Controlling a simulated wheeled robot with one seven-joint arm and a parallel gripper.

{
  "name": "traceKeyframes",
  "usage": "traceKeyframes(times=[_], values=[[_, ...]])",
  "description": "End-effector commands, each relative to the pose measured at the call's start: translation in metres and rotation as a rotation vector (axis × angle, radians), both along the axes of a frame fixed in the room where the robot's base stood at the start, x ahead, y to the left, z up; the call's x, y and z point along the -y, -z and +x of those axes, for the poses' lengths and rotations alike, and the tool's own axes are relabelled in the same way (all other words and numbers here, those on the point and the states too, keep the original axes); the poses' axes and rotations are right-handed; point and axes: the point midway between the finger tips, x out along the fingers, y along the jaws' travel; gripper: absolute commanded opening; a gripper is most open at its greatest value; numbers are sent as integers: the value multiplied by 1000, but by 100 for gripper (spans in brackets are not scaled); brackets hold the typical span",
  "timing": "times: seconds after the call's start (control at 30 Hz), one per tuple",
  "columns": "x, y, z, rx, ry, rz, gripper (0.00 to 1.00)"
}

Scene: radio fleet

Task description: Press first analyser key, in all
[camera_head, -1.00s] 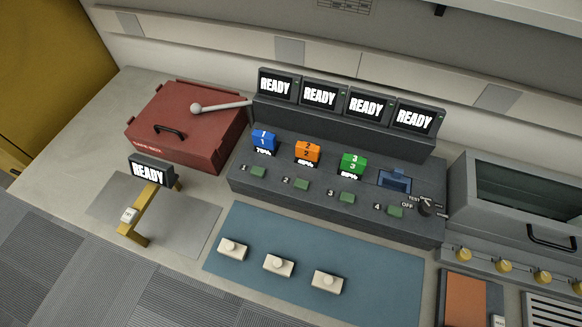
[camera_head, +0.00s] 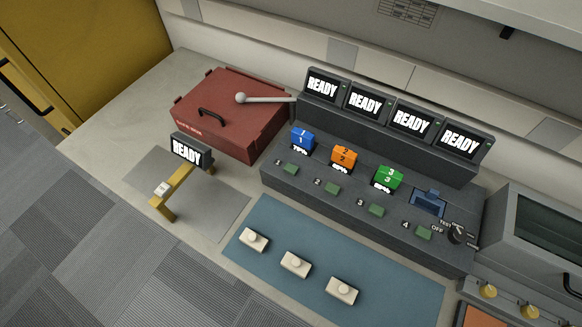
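A dark console (camera_head: 330,205), which looks like the analyser, stands on the counter. Its screens along the back read READY. A row of green keys is on its front; the key marked 1 (camera_head: 290,169) is at the left end, below a blue block (camera_head: 302,139) labelled 1. Key 2 (camera_head: 332,188), key 3 (camera_head: 376,210) and key 4 (camera_head: 424,232) follow to the right. An orange block (camera_head: 344,157) and a green block (camera_head: 388,178) sit in the middle bays; the blue-lined bay (camera_head: 428,203) above key 4 is empty. My gripper is not in view.
A red box (camera_head: 225,135) stands left of the console, with a ball-ended grey lever (camera_head: 265,99) above it. A yellow stand (camera_head: 175,195) bears a READY display (camera_head: 187,151). White buttoned pieces (camera_head: 294,264) lie on a blue mat (camera_head: 385,285). A grey cabinet (camera_head: 535,240) is at right.

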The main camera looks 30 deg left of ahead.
Motion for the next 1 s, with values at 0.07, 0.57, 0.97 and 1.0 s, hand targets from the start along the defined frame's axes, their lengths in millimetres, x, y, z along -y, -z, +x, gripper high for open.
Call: traceKeyframes(times=[0.07,0.57,0.97,1.0], values=[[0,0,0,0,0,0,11],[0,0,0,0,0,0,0],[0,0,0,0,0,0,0],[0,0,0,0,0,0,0]])
